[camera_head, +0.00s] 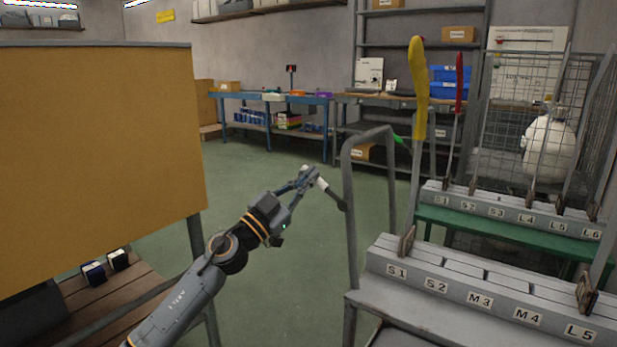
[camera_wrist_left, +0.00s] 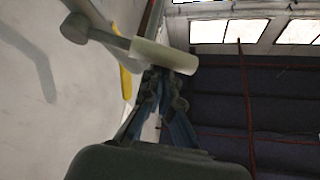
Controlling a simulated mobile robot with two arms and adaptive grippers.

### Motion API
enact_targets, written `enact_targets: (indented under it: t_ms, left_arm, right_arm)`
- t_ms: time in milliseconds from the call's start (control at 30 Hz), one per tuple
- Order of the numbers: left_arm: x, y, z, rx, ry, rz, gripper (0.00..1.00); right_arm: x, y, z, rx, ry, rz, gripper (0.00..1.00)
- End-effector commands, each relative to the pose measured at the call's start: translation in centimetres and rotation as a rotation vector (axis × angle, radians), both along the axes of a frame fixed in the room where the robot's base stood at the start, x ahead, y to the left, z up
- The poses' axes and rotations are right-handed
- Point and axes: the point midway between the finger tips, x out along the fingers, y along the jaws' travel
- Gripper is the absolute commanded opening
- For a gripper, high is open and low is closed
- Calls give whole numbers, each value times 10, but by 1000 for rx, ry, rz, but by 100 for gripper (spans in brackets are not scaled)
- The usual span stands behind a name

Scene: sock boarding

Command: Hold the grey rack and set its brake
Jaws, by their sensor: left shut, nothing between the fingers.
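The grey rack (camera_head: 395,258) stands at the lower right in the head view, its slots labelled S1 to L5. Its tall tubular handle (camera_head: 348,180) rises at its left side. A short lever with a pale cylindrical grip (camera_head: 321,184) and a dark rounded end sits beside the handle's left post. I take it for the brake lever. It also shows in the left wrist view (camera_wrist_left: 165,57). My left gripper (camera_head: 306,176) is shut and empty, its fingertips right at the pale grip. Whether they touch it I cannot tell. My right gripper is out of view.
A green rack (camera_head: 480,233) stands behind the grey one, near a wire cage (camera_head: 512,100). Upright boards bear a yellow sock (camera_head: 418,85) and a red sock (camera_head: 459,80). A large yellow-brown panel (camera_head: 95,150) blocks the left. The green floor (camera_head: 285,275) between is clear.

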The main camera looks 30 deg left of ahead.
Motion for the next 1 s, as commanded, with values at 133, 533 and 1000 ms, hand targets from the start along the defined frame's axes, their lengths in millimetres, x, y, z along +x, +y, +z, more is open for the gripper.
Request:
enact_targets:
  t_ms: [133,533,1000]
  left_arm:
    - [1,2,-4,-27,6,1,0]
    - [2,10,-23,-254,37,0,0]
    - [2,15,-62,-690,90,0,0]
  right_arm:
    - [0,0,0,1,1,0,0]
    - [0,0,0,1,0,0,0]
    - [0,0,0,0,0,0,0]
